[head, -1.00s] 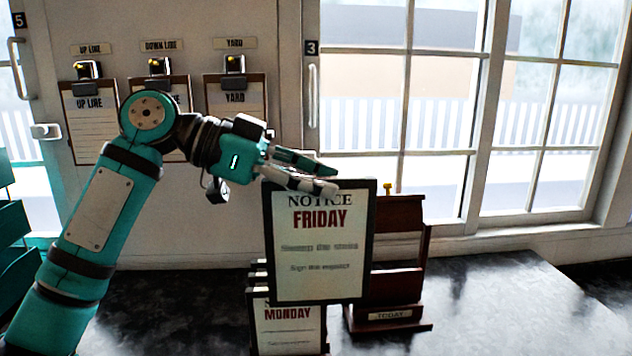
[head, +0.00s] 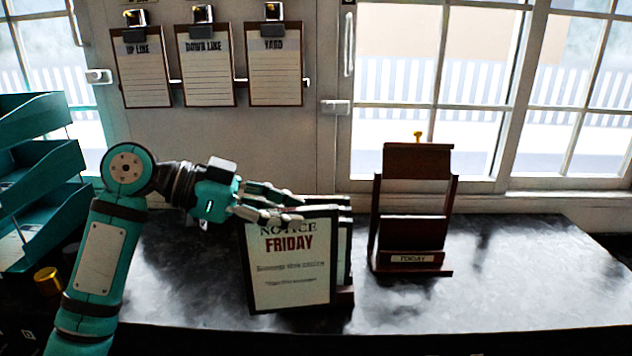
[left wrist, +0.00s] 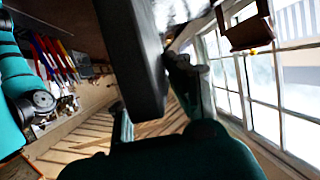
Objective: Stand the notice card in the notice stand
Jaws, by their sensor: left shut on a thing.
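My left gripper (head: 290,208) is shut on the top edge of the notice card (head: 290,262), a dark-framed sheet reading NOTICE FRIDAY. The card hangs nearly upright, slightly tilted, its printed face toward the head camera. The notice stand (head: 414,228), dark red wood with a small label on its base, stands empty to the right of the card, with a gap between them in the picture. In the left wrist view the stand (left wrist: 248,28) shows upside down at the top right. Whether the card's lower edge touches the counter cannot be told. My right gripper is not in view.
Other framed cards in a rack (head: 346,295) are partly hidden behind the held card. Teal trays (head: 40,190) and a brass-coloured object (head: 47,281) are at the left. Clipboards (head: 207,70) hang on the wall. The dark counter (head: 530,280) is clear right of the stand.

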